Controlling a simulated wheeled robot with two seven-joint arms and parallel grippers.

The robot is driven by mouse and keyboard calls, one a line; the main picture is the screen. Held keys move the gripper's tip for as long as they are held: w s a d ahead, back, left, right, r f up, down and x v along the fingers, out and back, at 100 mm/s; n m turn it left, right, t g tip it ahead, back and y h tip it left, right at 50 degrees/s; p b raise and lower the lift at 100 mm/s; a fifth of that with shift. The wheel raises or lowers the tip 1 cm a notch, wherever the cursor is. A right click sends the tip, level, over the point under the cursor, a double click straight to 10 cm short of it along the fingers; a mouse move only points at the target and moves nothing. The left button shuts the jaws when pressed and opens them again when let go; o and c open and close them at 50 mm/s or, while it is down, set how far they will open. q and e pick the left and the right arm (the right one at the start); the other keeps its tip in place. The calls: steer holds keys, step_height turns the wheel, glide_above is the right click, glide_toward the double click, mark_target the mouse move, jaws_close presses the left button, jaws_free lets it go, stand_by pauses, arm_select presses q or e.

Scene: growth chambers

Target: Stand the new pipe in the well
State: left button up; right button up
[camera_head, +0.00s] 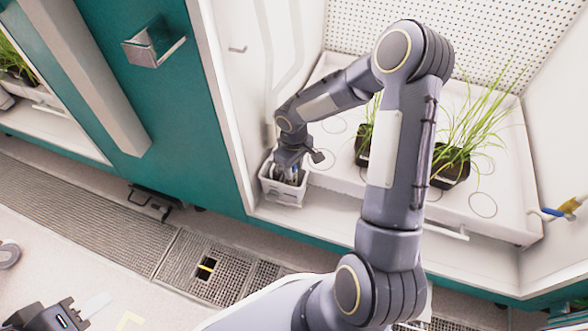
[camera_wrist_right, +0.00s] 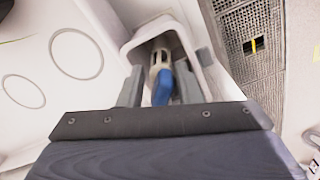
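A white open box-shaped well (camera_head: 283,194) stands at the front left corner of the growth chamber, and it also shows in the right wrist view (camera_wrist_right: 202,62). A pale slotted pipe with a blue part (camera_wrist_right: 161,88) stands inside it, tilted in the picture. My right gripper (camera_head: 290,168) is down at the well's opening. In the right wrist view its two fingers (camera_wrist_right: 159,88) are apart on either side of the blue part, with a visible gap. The pipe's lower end is hidden. My left gripper (camera_head: 85,312) is partly in view at the bottom left, away from the well.
A white tray (camera_head: 490,205) with circle marks holds grassy plants in black pots (camera_head: 450,168) right of the well. A teal door frame (camera_head: 190,110) is at the left. The floor grating (camera_head: 120,215) has a square opening (camera_head: 207,267). A blue-and-yellow fitting (camera_head: 560,210) is at the right wall.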

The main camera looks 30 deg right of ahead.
step_height(320, 180, up, 9)
steer(key=p, duration=0.3)
steer(key=s+a+r+m+t+y, duration=0.2)
steer(key=s+a+r, duration=0.1)
steer(key=s+r, duration=0.6)
steer(key=s+a+r+m+t+y, duration=0.1)
steer(key=s+a+r+m+t, duration=0.2)
steer(key=s+r, duration=0.6)
steer(key=s+a, duration=0.1)
steer(key=s, duration=0.3)
steer(key=shift+a+t+y, duration=0.2)
steer(key=shift+t+y, duration=0.1)
steer(key=shift+y, duration=0.1)
step_height(320, 180, up, 32)
steer(key=p, duration=3.2)
